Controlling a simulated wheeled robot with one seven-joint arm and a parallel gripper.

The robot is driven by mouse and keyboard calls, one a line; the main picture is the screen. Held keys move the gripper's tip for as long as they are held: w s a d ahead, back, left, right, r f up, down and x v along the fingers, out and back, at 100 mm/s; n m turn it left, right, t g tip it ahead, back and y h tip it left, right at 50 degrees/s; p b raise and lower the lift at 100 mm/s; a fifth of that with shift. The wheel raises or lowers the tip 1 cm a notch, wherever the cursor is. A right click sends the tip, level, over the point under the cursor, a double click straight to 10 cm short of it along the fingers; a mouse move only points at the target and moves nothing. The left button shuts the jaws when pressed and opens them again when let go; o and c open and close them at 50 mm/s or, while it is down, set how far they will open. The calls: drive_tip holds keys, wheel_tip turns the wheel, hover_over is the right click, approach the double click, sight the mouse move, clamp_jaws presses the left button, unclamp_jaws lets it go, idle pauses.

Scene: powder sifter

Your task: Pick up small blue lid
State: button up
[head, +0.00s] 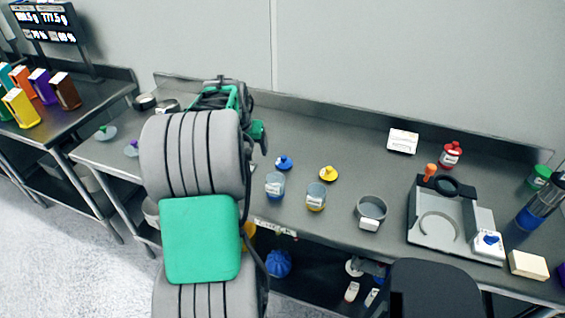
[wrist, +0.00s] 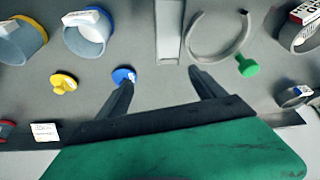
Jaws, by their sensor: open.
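The small blue lid (head: 284,162) lies on the grey bench behind a blue-tinted cup (head: 275,185) in the head view. In the wrist view the lid (wrist: 122,74) lies beside the tip of my gripper's left finger, which partly overlaps it. My gripper (wrist: 162,77) is open, with nothing between its fingers but bare bench. I cannot tell whether the finger touches the lid. In the head view my arm hides the fingertips.
A yellow lid (head: 329,173) lies right of the blue lid, and a yellow-tinted cup (head: 316,197) stands before it. The wrist view shows a green lid (wrist: 246,66) and a grey ring (wrist: 220,50). A white labelled box (head: 403,141) lies near the back wall.

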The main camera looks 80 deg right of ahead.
drive_tip(key=m, duration=0.2)
approach(284, 157)
wheel_tip(284, 157, down, 3)
drive_tip(key=w, duration=0.1)
drive_tip(key=shift+g, duration=0.4)
drive_tip(key=p+x, duration=0.1)
drive_tip(key=x, duration=0.1)
drive_tip(key=d+x, duration=0.1)
drive_tip(key=x, duration=0.2)
drive_tip(key=p+x, duration=0.1)
drive_tip(key=x, duration=0.1)
drive_tip(key=shift+s+d+p, duration=0.2)
drive_tip(key=shift+d+p, duration=0.05)
drive_tip(key=shift+p, duration=0.05)
drive_tip(key=shift+a, duration=0.1)
drive_tip(key=c, duration=1.4)
